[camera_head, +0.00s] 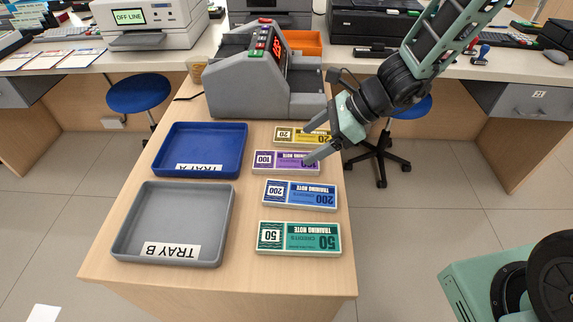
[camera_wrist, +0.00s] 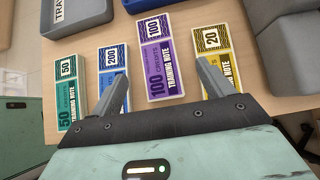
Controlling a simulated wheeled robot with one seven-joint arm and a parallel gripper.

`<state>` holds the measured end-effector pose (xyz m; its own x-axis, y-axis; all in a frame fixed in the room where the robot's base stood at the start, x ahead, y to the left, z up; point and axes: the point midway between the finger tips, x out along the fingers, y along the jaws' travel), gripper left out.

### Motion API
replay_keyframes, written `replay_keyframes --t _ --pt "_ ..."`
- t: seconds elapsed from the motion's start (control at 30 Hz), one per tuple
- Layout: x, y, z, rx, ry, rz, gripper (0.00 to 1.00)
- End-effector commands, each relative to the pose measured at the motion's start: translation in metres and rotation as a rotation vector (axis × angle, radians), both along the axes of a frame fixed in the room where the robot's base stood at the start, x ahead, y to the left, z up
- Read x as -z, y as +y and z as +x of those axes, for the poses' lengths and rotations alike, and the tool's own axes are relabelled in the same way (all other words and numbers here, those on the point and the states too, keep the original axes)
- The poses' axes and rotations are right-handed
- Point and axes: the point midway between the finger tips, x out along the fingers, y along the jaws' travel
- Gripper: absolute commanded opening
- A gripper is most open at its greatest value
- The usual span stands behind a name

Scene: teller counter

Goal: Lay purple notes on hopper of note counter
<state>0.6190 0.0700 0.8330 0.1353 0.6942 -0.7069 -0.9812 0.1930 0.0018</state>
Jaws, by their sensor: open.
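The purple notes (camera_head: 285,162) lie as a flat bundle marked 100 on the wooden counter, between the yellow and blue bundles. In the wrist view the purple bundle (camera_wrist: 161,57) lies ahead of and between my fingertips. My gripper (camera_head: 312,144) is open and empty above the right ends of the purple and yellow bundles; it also shows in the wrist view (camera_wrist: 162,80). The grey note counter (camera_head: 246,85) stands at the back of the counter, with a red lit display. Its hopper cannot be clearly made out from this angle.
Yellow (camera_head: 292,136), blue (camera_head: 300,194) and green (camera_head: 298,238) note bundles lie in the same column. Blue Tray A (camera_head: 237,137) and grey Tray B (camera_head: 219,226) are empty at the left. An orange bin (camera_head: 306,42) stands behind the note counter.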

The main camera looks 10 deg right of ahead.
Motion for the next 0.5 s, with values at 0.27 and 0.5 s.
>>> replay_keyframes --t 0.27,0.5 --pt "0.017 0.017 0.003 -0.001 0.0 0.0 0.8" --pt "0.044 0.039 0.003 -0.004 0.001 0.0 0.8"
